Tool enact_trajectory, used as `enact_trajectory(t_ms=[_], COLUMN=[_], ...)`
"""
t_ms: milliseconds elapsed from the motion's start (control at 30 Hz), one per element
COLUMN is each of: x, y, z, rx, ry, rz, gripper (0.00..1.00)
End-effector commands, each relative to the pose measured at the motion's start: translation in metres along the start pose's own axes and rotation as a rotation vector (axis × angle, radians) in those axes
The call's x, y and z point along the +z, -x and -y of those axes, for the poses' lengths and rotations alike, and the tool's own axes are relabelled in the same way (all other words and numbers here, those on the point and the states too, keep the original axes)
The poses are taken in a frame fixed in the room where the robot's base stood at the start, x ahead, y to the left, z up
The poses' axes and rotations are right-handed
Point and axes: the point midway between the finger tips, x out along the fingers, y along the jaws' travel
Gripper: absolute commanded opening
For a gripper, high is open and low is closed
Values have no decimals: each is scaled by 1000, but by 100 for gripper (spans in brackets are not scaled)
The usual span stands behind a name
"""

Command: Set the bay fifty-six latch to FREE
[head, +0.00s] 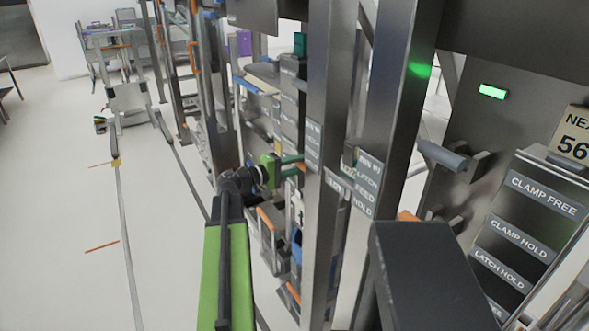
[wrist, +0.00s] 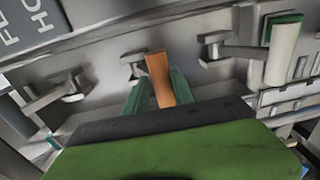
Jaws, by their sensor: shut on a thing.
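My gripper (wrist: 158,88) is shut on an orange lever handle (wrist: 158,75) in the wrist view; one green finger stands on each side of it. The handle is joined to a small metal bracket on a grey panel. In the head view my gripper (head: 291,163) reaches in beside a metal post, and its fingertips are partly hidden. A sign (head: 572,140) reading "56" stands at the right. Below it is a label plate (head: 525,235) with "CLAMP FREE", "CLAMP HOLD" and "LATCH HOLD". Which mark the held lever points to cannot be told.
Two metal posts (head: 330,130) with small labels stand close to my gripper. A green light (head: 493,91) glows on the right panel. Another lever with a pale handle and green end (wrist: 284,45) is at the right in the wrist view.

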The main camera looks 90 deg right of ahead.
Motion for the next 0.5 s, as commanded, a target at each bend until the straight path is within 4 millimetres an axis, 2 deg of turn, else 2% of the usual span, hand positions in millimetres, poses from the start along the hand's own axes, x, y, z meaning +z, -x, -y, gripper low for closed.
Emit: enact_trajectory(t_ms=[33, 500], x=[1, 4], y=[-6, -10], z=[1, 3], rx=[3, 0], ry=[0, 0], rz=[4, 11], gripper=[0, 0])
